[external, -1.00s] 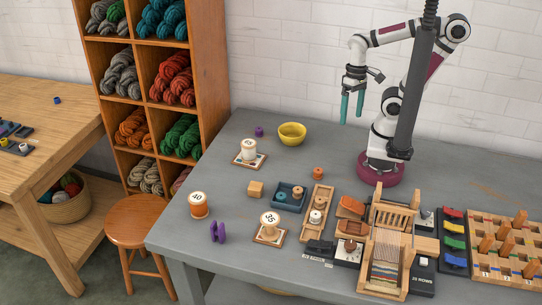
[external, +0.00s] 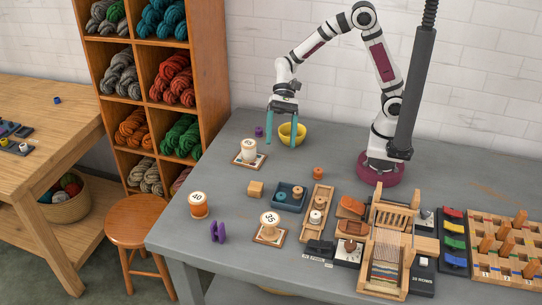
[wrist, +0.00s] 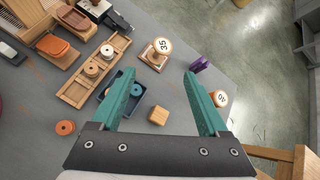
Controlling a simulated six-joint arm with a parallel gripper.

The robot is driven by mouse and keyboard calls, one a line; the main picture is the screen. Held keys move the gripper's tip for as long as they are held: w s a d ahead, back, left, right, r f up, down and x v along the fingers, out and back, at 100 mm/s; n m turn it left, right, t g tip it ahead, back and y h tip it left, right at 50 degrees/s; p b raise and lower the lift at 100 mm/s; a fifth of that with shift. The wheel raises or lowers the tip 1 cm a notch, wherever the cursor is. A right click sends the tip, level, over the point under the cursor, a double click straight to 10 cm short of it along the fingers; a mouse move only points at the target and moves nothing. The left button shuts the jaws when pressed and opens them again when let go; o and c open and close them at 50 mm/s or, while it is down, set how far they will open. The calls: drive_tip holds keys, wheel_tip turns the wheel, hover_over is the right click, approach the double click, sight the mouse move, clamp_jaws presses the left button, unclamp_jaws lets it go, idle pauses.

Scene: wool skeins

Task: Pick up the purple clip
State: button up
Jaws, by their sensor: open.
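My gripper (external: 281,132) is open and empty, with teal fingers pointing down above the back of the table near the yellow bowl. It is well behind the clip and higher than it. A smaller purple piece (external: 259,132) sits at the back of the table, left of the bowl.
Around the clip stand the orange spool (external: 198,205), the spool marked 35 (external: 269,224) and a wooden block (external: 256,189). A white spool (external: 248,151), a yellow bowl (external: 300,134) and a dark blue tray (external: 289,205) are nearby. A loom (external: 385,255) stands right. Bare table lies left of the block.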

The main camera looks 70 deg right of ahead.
drive_tip(key=w+a+f+m+y, duration=0.2)
drive_tip(key=w+a+f+m, duration=0.1)
drive_tip(key=w+a+f, duration=0.2)
drive_tip(key=m+t+y, duration=0.2)
drive_tip(key=m, duration=0.2)
approach(218, 232)
drive_tip(key=x, duration=0.8)
drive_tip(key=shift+w+a+f, duration=0.1)
drive_tip(key=shift+w+a, duration=0.1)
drive_tip(key=shift+w, duration=0.2)
clamp_jaws()
